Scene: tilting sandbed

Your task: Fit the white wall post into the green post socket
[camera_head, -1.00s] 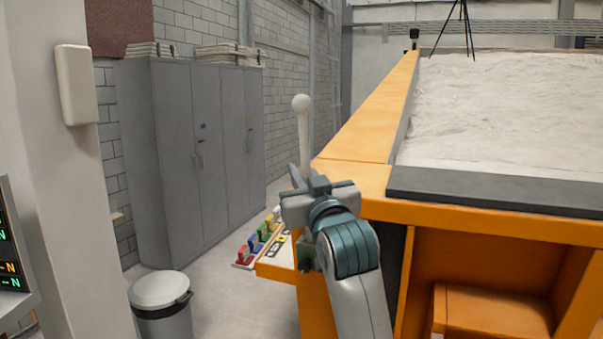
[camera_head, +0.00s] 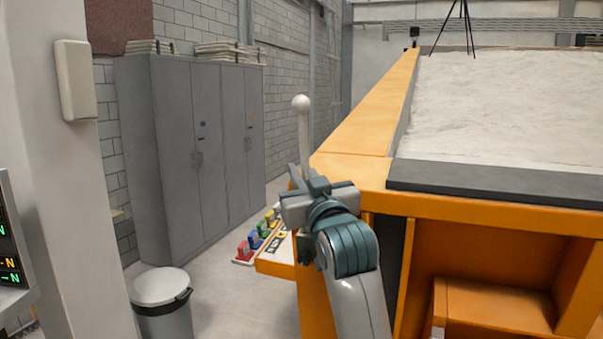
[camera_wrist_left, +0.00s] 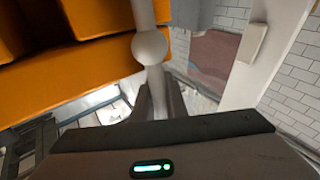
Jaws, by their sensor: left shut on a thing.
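The white wall post (camera_head: 303,130) stands about upright with a round ball at its top. My left gripper (camera_head: 304,180) is shut on its lower part, in front of the orange sandbed's near left corner. In the left wrist view the pale post (camera_wrist_left: 156,78) and its ball run up from between the jaws (camera_wrist_left: 160,103). The post's lower end is hidden behind the gripper in the head view. The green post socket (camera_head: 264,230) appears to be the small green piece in a coloured row left of the gripper, partly hidden among its neighbours. My right gripper is out of view.
Red (camera_head: 243,250), blue (camera_head: 255,240) and yellow (camera_head: 271,218) pieces share the row with the green one. An orange ledge (camera_head: 270,262) juts out beside them. Grey cabinets (camera_head: 190,150) and a bin (camera_head: 162,305) stand left. The sandbed frame (camera_head: 480,208) fills the right.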

